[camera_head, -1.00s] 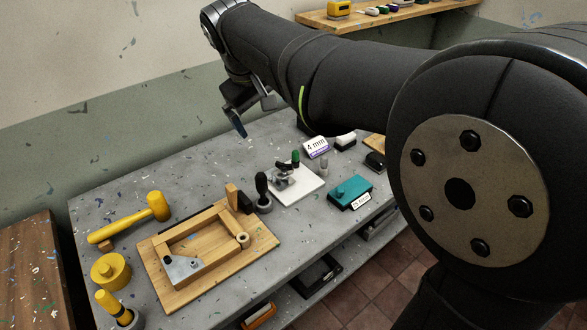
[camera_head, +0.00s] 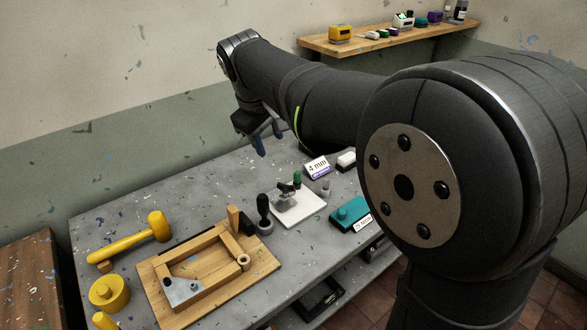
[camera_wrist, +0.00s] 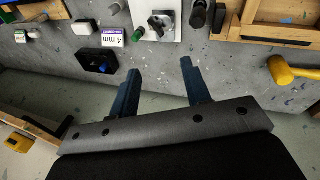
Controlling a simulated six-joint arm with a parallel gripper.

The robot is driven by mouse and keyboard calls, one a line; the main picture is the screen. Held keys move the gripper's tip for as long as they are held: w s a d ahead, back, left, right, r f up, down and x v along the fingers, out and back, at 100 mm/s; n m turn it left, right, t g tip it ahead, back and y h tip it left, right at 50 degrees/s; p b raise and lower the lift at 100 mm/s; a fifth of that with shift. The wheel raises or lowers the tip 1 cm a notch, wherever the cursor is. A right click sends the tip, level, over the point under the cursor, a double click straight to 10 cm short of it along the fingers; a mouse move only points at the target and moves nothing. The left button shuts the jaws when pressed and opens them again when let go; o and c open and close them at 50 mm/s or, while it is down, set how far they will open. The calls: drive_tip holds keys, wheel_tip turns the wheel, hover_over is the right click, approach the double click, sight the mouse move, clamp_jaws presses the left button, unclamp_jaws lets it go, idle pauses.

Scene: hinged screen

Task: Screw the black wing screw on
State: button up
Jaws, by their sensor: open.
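A white plate (camera_head: 308,210) lies on the grey bench and carries a small metal fixture. A black winged piece, which looks like the black wing screw (camera_wrist: 158,21), shows at this fixture in the wrist view. I cannot tell whether it is seated in a thread. The same plate (camera_wrist: 174,36) is at the top middle of the wrist view. My gripper (camera_head: 260,144) is above the far part of the bench, behind the plate. Its two blue fingers are apart with nothing between them, also in the wrist view (camera_wrist: 160,82).
A green-topped post (camera_head: 297,178) and a black-handled tool (camera_head: 263,212) stand beside the plate. A teal box (camera_head: 349,212) is to its right, a "4 mm" sign (camera_head: 317,167) behind. A wooden frame (camera_head: 190,250) and yellow mallet (camera_head: 135,238) are left. The bench behind the mallet is clear.

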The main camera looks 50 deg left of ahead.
sight(286, 185)
drive_tip(key=w+a+f+n+g, duration=0.1)
drive_tip(key=w+f+n, duration=0.1)
drive_tip(key=f, duration=0.2)
drive_tip(key=w+a+f+n+g+h, duration=0.1)
drive_tip(key=w+f+n, duration=0.1)
drive_tip(key=f, duration=0.2)
drive_tip(key=w+a+f+n+g, duration=0.1)
drive_tip(key=w+f+n, duration=0.2)
drive_tip(key=f, duration=0.1)
drive_tip(key=shift+w+a+h, duration=0.1)
drive_tip(key=shift+a+h, duration=0.3)
drive_tip(key=shift+c, duration=1.1)
wheel_tip(286, 185, down, 7)
drive_tip(key=shift+r, duration=0.1)
drive_tip(key=shift+f, duration=0.2)
drive_tip(key=shift+c, duration=1.1)
clamp_jaws()
drive_tip(key=m, duration=0.5)
drive_tip(key=shift+r+m, duration=0.1)
drive_tip(key=shift+m, duration=0.3)
drive_tip(key=m, duration=0.3)
drive_tip(key=shift+m, duration=0.3)
drive_tip(key=m, duration=1.2)
drive_tip(key=shift+m, duration=0.4)
drive_tip(key=m, duration=0.7)
drive_tip(key=shift+o, duration=2.1)
unclamp_jaws()
